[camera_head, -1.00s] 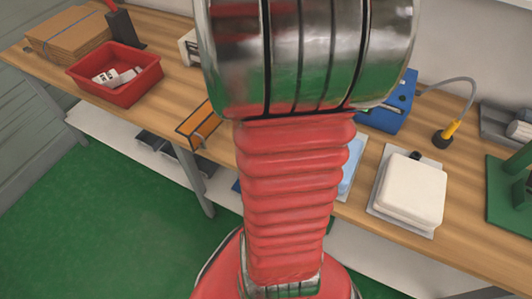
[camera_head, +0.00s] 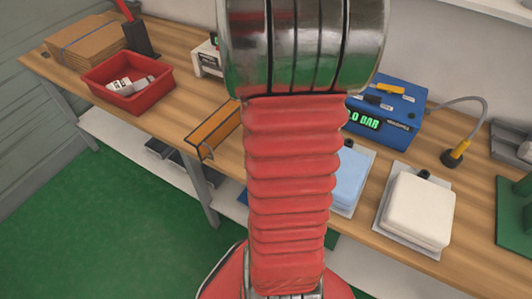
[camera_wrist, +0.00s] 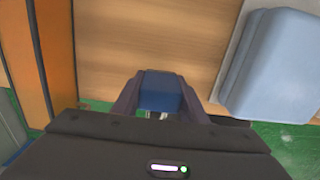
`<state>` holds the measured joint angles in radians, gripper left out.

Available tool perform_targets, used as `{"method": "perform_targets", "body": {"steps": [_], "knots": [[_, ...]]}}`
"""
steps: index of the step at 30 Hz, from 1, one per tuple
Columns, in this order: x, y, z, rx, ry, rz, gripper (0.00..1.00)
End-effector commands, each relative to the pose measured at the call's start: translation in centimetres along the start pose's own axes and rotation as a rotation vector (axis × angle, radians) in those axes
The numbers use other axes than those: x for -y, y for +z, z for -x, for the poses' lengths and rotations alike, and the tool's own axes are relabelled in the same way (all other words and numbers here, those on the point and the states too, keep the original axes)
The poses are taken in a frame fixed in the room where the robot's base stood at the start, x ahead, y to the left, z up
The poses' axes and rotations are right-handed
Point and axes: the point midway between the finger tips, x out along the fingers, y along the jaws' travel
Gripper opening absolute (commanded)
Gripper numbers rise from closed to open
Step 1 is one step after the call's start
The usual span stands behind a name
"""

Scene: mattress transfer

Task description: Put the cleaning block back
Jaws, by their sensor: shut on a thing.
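In the wrist view, my gripper (camera_wrist: 158,84) is shut on a small dark blue block (camera_wrist: 160,98), which I take for the cleaning block. The block sits between the two dark fingers near the front edge of the wooden bench. I cannot tell whether it touches the bench top. In the head view my red arm hides the gripper and the block. An orange holder with a dark wire frame (camera_head: 213,126) stands on the bench left of my arm; its orange side also shows at the left of the wrist view (camera_wrist: 58,50).
A light blue pad (camera_head: 351,178) lies on the bench right of my arm, and also right of my gripper (camera_wrist: 275,65). A white pad (camera_head: 418,208) lies further right. A blue device (camera_head: 390,100) stands behind. A red bin (camera_head: 128,88) stands left. Bare wood lies beyond the block.

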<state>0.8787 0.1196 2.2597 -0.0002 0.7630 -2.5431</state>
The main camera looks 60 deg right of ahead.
Motion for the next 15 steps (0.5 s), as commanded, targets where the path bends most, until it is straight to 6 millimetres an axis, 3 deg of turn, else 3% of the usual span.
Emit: {"method": "perform_targets", "body": {"steps": [8,15], "knots": [[0.0,0.0,-0.1,0.001,0.000,-0.001,0.12],[0.1,0.0,-2.4,-0.003,-0.002,-0.001,0.12]]}}
